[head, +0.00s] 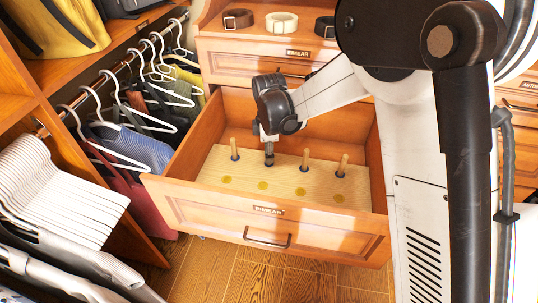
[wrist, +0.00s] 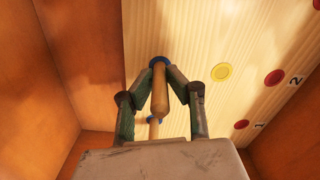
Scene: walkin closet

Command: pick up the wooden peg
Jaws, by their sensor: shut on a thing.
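The wooden peg (wrist: 160,95) is a light-brown rod between the two fingers of my gripper (wrist: 161,74) in the wrist view. My gripper is shut on it. The peg's far end is at a blue ring on the wooden board; I cannot tell whether it is still seated there. In the head view my gripper (head: 269,158) points down into the open drawer at the board (head: 248,172) and hides most of this peg. Other upright pegs stand in the same row: one to the left (head: 235,149) and two to the right (head: 305,160), (head: 342,165).
The drawer's walls and front (head: 270,220) surround the board closely. Yellow spots (head: 263,185) mark the board's near row; the wrist view also shows red spots (wrist: 274,77). Hangers with clothes (head: 135,115) are at the left. Rolled belts (head: 282,22) lie above the drawer.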

